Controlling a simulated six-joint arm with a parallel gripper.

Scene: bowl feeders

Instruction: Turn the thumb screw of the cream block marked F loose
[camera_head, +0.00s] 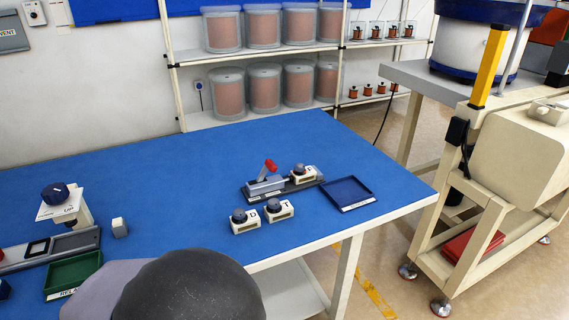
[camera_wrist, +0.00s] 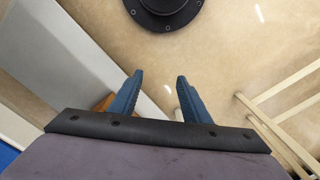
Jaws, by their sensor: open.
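Three cream blocks with dark round thumb screws show in the head view on the blue table. One block (camera_head: 305,177) sits at the right end of a grey fixture (camera_head: 266,186) with a red-handled lever. A second block (camera_head: 281,214) and a third block (camera_head: 244,227) stand in front of it, on the bare table. Their front letters are too small to read surely, so I cannot tell which is F. My gripper (camera_wrist: 160,95) is open and empty in the wrist view, over the floor and away from the blocks. It is not visible in the head view.
A dark blue tray (camera_head: 348,193) lies right of the fixture. At the left are a green tray (camera_head: 72,275), a cream stand with a dark knob (camera_head: 56,193) and a small pale block (camera_head: 119,227). The table middle is clear. Shelves with spools stand behind.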

